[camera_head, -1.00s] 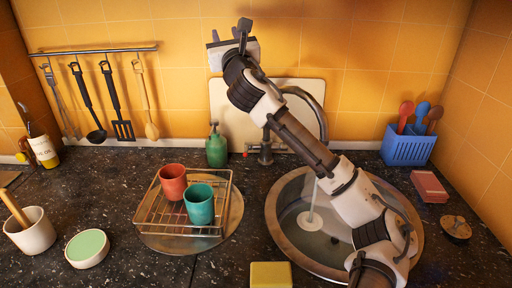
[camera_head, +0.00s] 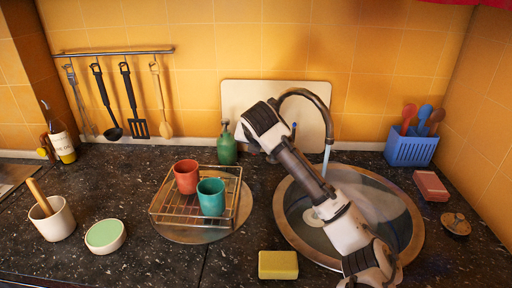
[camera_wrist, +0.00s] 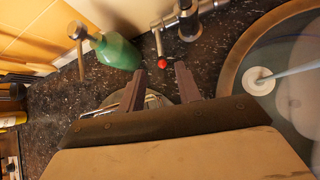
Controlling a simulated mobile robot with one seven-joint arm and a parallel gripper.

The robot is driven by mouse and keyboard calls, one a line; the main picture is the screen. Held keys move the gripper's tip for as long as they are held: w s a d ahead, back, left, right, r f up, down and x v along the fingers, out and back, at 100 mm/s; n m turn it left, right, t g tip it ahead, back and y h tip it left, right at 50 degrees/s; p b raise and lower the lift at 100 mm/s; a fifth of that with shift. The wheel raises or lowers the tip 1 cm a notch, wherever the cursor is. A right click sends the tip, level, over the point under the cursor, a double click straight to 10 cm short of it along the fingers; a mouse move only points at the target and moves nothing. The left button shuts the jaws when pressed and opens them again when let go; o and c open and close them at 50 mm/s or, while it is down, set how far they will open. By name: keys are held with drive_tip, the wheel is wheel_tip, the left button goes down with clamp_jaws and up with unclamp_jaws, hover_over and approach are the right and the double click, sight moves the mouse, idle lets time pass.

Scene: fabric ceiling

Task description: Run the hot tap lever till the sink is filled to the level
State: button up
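The steel tap (camera_head: 312,98) arches over the round sink (camera_head: 283,222), and a stream of water (camera_head: 327,158) runs from its spout. Water lies in the basin; the pale drain (camera_wrist: 258,80) shows through it in the wrist view. The hot lever's red knob (camera_wrist: 162,62) sticks out beside the tap base (camera_wrist: 188,22). My gripper (camera_wrist: 160,86) is open and empty, its two fingers apart, with the red knob just beyond the fingertips and between them in the picture. Contact is not visible. In the head view my arm hides the tap base and the fingers.
A green soap bottle (camera_head: 227,149) stands left of the tap, near my gripper. A wire rack (camera_head: 165,218) with red (camera_head: 186,176) and teal (camera_head: 211,197) cups is further left. A cutting board (camera_head: 240,92) leans behind the tap. A yellow sponge (camera_head: 278,265) lies at the front.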

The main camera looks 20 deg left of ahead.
drive_tip(key=p+x, duration=0.2)
drive_tip(key=x, duration=0.7)
clamp_jaws()
